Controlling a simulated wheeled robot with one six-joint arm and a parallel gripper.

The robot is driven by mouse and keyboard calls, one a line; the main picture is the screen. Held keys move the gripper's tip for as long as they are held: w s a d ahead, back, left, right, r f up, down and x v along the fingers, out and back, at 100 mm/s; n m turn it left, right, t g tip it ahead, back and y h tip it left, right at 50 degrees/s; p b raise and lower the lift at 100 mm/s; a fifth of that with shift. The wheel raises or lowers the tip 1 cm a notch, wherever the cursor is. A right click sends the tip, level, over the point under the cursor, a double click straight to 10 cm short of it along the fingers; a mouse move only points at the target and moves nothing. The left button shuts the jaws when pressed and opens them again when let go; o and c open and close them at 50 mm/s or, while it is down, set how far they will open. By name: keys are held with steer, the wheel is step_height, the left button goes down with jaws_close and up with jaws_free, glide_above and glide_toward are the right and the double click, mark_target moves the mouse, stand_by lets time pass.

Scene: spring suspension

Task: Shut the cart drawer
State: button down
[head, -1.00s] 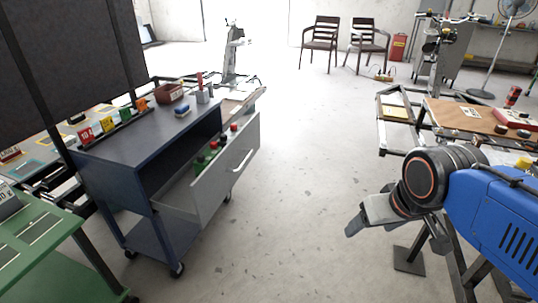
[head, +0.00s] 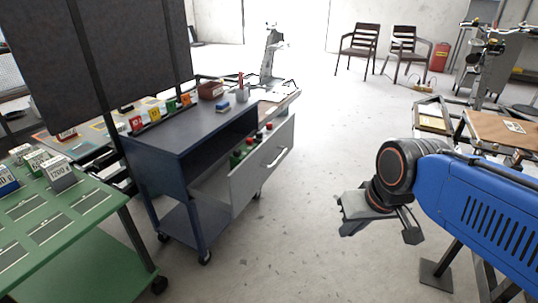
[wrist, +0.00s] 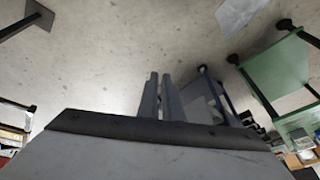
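The cart (head: 190,137) is dark blue-grey, on casters, with an open compartment and a lower shelf. Its grey drawer (head: 248,175) stands pulled out to the right, with a bar handle (head: 276,156) on its front. Red, black and green items show inside the drawer. My gripper (head: 344,215) is in front of the blue arm, right of the drawer, apart from it over bare floor. In the wrist view its two fingers (wrist: 159,97) are close together with nothing seen between them. A cart-like blue-grey frame shows beyond them, partly hidden.
A green table (head: 62,225) stands at the left, close to the cart. A red-brown box (head: 210,90) and small items sit on the cart's top. A wooden-topped bench (head: 500,133) is at the right. Two chairs (head: 408,48) stand at the back. The floor between the cart and my arm is clear.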

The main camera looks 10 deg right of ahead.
steer(key=w+a+f+m+g+y, duration=0.2)
steer(key=w+a+m+y, duration=0.1)
steer(key=a, duration=0.2)
steer(key=m+t+y, duration=0.9)
steer(key=m+y, duration=0.1)
steer(key=m, duration=1.2)
glide_toward(259, 149)
steer(key=x, duration=0.6)
steer(key=shift+w+a, duration=0.15)
steer(key=shift+a, duration=0.05)
